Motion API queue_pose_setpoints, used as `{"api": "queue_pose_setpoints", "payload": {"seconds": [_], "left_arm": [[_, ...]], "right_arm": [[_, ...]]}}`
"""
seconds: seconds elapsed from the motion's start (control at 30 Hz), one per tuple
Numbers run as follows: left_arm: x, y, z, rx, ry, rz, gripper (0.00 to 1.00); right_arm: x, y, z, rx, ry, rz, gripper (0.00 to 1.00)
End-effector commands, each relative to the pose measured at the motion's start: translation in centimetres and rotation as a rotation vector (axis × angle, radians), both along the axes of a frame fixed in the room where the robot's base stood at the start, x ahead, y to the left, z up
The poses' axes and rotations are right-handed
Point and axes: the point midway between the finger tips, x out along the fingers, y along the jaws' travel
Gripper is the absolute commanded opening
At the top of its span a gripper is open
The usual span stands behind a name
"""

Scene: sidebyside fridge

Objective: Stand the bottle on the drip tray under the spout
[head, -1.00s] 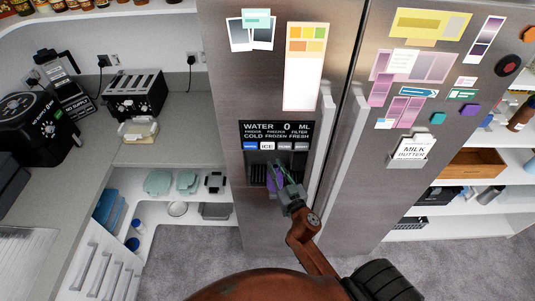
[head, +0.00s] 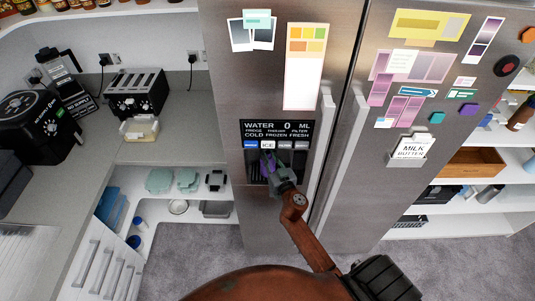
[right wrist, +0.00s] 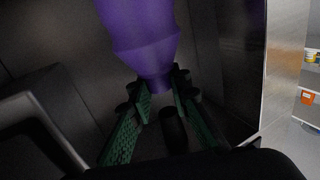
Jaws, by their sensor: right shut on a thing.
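The purple bottle (head: 266,164) is in the dark dispenser recess (head: 300,163) of the steel fridge, under the WATER panel (head: 275,133). My right gripper (head: 273,173) reaches into the recess and is shut on the bottle. In the right wrist view, the bottle (right wrist: 144,35) fills the top middle, and its narrow end sits between the green-padded fingers of my right gripper (right wrist: 158,88). The spout and drip tray cannot be made out clearly. I cannot tell whether the bottle touches the recess floor. My left gripper is out of view.
Two long fridge handles (head: 320,150) stand just right of the recess, close to my right arm. A counter with a toaster (head: 136,92) and a coffee machine (head: 38,128) is at the left. Shelves flank the fridge. Grey carpet is open in front.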

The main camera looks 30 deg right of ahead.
Motion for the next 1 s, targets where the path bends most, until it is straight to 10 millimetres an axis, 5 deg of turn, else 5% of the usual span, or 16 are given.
{"api": "queue_pose_setpoints", "payload": {"seconds": [0.13, 0.17, 0.4, 0.77, 1.0], "left_arm": [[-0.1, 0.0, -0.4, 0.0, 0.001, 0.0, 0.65], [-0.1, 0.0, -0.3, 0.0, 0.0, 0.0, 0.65], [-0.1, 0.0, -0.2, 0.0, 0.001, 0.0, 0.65], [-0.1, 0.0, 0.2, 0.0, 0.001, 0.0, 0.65], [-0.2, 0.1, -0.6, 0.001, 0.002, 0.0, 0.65]], "right_arm": [[0.0, 0.0, -0.4, 0.002, 0.0, 0.0, 0.0], [0.0, 0.0, -0.3, 0.001, 0.0, 0.0, 0.19], [0.0, 0.0, -0.2, 0.0, 0.0, 0.0, 0.35], [-0.1, 0.0, 0.2, -0.002, 0.0, 0.0, 0.35], [-4.5, 0.7, -0.2, 0.001, 0.002, 0.001, 0.35]]}}
